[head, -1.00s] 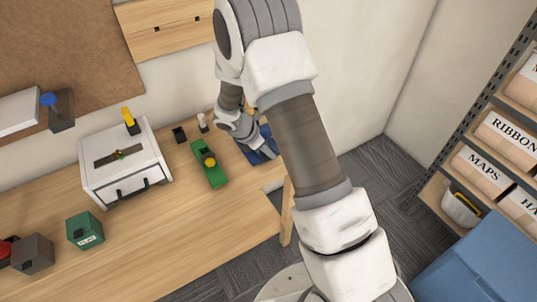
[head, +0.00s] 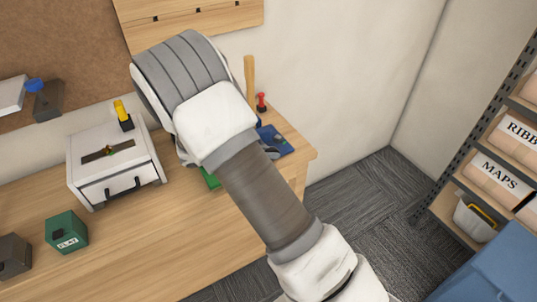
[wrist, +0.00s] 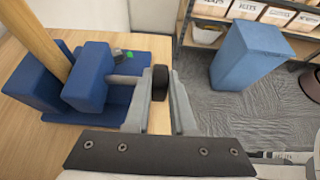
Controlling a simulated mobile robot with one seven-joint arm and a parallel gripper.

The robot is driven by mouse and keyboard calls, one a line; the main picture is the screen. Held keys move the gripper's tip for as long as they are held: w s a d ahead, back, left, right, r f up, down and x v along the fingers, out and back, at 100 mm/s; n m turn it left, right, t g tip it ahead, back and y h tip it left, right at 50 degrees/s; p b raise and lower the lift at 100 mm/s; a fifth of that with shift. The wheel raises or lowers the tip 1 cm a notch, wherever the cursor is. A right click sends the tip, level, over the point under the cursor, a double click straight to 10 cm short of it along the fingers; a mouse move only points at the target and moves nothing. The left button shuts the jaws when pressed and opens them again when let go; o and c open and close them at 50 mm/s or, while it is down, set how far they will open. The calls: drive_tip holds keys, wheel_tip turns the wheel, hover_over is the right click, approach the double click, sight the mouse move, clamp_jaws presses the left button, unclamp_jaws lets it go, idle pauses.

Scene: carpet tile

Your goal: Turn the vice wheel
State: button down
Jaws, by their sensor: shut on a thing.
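The blue vice (wrist: 88,88) stands at the right end of the wooden bench and fills the left of the wrist view. In the head view, part of the vice (head: 278,141) shows beside my arm. A wooden bar (wrist: 35,38) stands at its jaws, and a grey screw runs from it to the dark vice wheel (wrist: 160,83). My gripper (wrist: 162,92) is shut on the wheel, with one finger on each side. In the head view, my arm hides the wheel and most of the gripper.
A white box (head: 115,168) and a green block (head: 67,231) stand left on the bench. A red-topped item (head: 261,102) stands behind the vice. My arm mostly hides a green tool (head: 209,178). Shelves with labelled boxes (head: 497,178) stand right, beyond open carpet (head: 370,205).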

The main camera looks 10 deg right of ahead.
idle(0.4)
drive_tip(key=c, duration=0.8)
unclamp_jaws()
drive_tip(key=shift+o, duration=0.2)
drive_tip(key=v, duration=1.7)
drive_tip(key=shift+a+p, duration=0.2)
drive_tip(key=shift+p, duration=0.25)
drive_tip(key=shift+s, duration=0.1)
